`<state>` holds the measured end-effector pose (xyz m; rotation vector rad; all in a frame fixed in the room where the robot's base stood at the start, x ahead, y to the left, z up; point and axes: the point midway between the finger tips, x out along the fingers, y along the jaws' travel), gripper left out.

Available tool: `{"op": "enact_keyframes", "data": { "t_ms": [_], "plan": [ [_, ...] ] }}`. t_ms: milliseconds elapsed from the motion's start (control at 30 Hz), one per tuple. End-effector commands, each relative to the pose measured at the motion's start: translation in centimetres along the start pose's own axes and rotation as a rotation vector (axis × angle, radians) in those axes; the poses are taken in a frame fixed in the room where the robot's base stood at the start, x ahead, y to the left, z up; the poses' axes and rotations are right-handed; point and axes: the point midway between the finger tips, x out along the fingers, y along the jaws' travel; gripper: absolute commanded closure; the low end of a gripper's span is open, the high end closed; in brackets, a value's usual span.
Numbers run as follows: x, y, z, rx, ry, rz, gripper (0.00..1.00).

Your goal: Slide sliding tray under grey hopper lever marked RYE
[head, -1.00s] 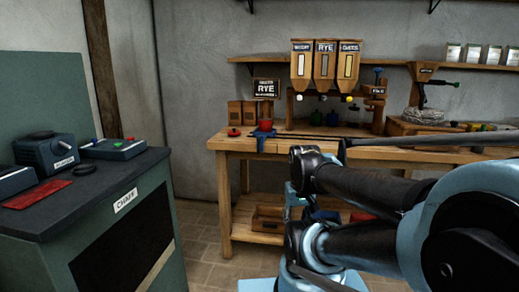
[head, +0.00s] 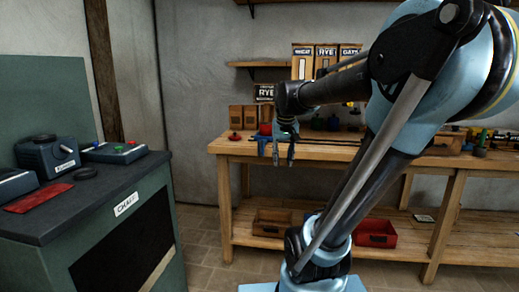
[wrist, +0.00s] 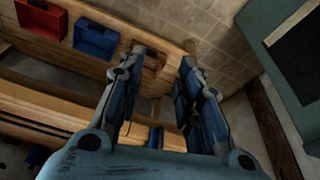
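What looks like the sliding tray, a small blue piece (head: 262,147), sits at the left end of dark rails (head: 325,141) on the workbench, overhanging its front edge. A red cup (head: 265,128) stands on it. Three wooden hoppers marked WHEAT, RYE and OATS stand behind; the RYE one (head: 325,58) is in the middle. My forearm covers their lower parts, so I cannot make out the grey lever. My gripper (head: 284,160) points down in front of the bench edge beside the blue piece. In the wrist view its fingers (wrist: 160,80) are spread with nothing held between them.
A RYE sign (head: 264,92) stands behind the bench. A red bin (head: 375,233) and wooden bin (head: 271,222) sit on the lower shelf; a blue bin (wrist: 95,38) shows in the wrist view. The green CHAFF cabinet (head: 120,225) stands left. Floor between is clear.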

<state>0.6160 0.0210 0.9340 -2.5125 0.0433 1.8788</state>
Motion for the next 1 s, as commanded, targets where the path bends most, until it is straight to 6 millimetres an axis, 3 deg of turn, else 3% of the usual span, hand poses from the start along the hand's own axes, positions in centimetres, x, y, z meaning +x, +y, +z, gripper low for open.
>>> {"op": "enact_keyframes", "data": {
  "t_ms": [33,400,600,800,1000],
  "plan": [
    [-0.7,-0.4,-2.1,0.002,0.007,0.000,0.68],
    [-3.6,-3.7,-15.9,0.025,0.063,0.000,0.68],
    [-4.1,-5.6,-22.2,0.036,0.089,-0.001,0.68],
    [-4.1,-6.7,-25.2,0.044,0.103,-0.002,0.68],
    [-3.3,-6.8,-25.8,0.045,0.105,-0.003,0.68]
  ]
}}
